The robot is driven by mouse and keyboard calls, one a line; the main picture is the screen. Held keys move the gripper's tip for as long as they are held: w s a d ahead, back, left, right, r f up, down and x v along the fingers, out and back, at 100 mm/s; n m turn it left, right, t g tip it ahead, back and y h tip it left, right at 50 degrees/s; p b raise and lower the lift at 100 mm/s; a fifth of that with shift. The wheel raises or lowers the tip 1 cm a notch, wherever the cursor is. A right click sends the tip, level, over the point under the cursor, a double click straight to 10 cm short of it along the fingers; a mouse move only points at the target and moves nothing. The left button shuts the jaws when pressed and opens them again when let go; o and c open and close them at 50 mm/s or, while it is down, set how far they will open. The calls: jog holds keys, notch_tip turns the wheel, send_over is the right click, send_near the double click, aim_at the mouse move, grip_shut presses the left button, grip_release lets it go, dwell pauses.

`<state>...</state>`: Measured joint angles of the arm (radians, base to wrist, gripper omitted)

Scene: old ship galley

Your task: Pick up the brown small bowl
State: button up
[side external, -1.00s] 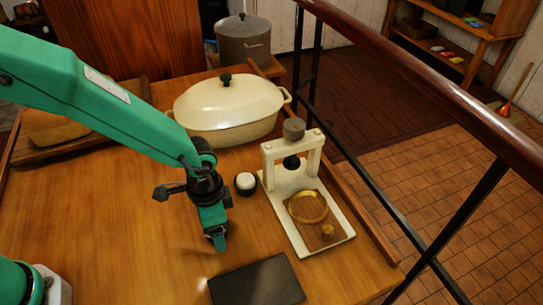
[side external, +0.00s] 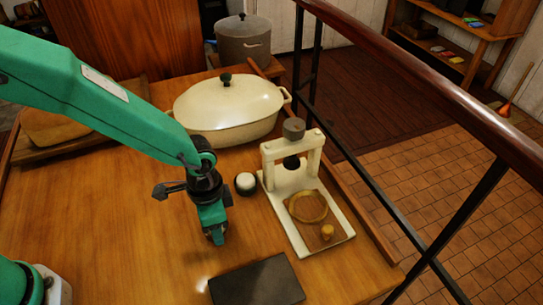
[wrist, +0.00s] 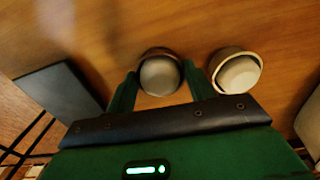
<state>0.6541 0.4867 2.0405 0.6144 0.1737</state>
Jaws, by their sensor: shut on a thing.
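The brown small bowl (wrist: 160,54) is between the two green fingers of my gripper (wrist: 159,68) in the wrist view. It has a brown rim and a grey inside or content. My gripper is shut on it. In the side external view my gripper (side external: 215,234) points down low over the wooden table, and the bowl is mostly hidden behind the fingers. I cannot tell whether the bowl touches the table. A second dark-rimmed small bowl with a white content (side external: 246,183) stands on the table just right of my gripper; it also shows in the wrist view (wrist: 238,72).
A cream press (side external: 295,180) stands right of the bowls, with a wooden ring on its base. A cream lidded casserole (side external: 225,105) is behind. A dark flat slab (side external: 256,282) lies in front. The table left of my gripper is clear.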

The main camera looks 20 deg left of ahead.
jog(key=shift+r, duration=0.65)
notch_tip(320, 180, up, 2)
jog(key=shift+r, duration=0.15)
jog(key=s+d+r, duration=0.4)
jog(key=s+r, duration=0.3)
jog(key=s, duration=0.4)
jog(key=shift+d, duration=0.15)
jog(key=shift+w, duration=0.15)
